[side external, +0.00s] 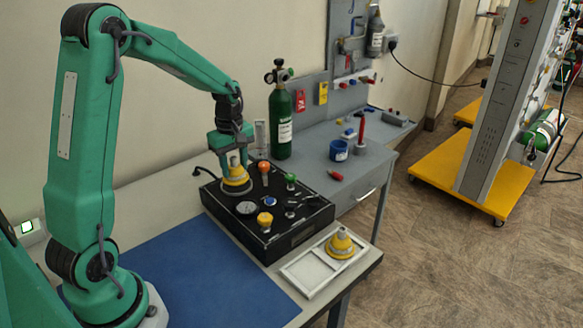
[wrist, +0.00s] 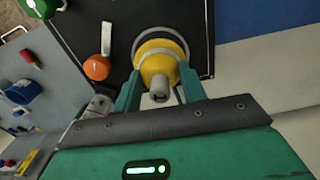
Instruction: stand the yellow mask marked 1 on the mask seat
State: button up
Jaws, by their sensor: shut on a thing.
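My gripper (side external: 233,158) points down over the rear left of the black trainer box (side external: 275,238) and is shut on a yellow mask (side external: 236,177). In the wrist view the mask (wrist: 156,60) is between the two green fingers (wrist: 159,92), its grey neck towards me. A pale ring shows around the mask, against the black panel; I cannot tell whether it is the mask's rim or the seat. The mask looks upright, at or just above the panel. A second yellow mask (side external: 341,241) stands on the white tray (side external: 300,284). I cannot read a number on either mask.
On the box are an orange knob (side external: 264,168), a green knob (side external: 291,179), a yellow-orange knob (side external: 265,219) and a gauge (side external: 246,208). A green cylinder (side external: 280,125) stands behind it. The blue mat (side external: 205,275) in front is clear.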

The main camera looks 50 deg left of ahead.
jog(key=shift+f, duration=1)
jog(key=o, duration=1.1)
jog(key=shift+r, duration=3.85)
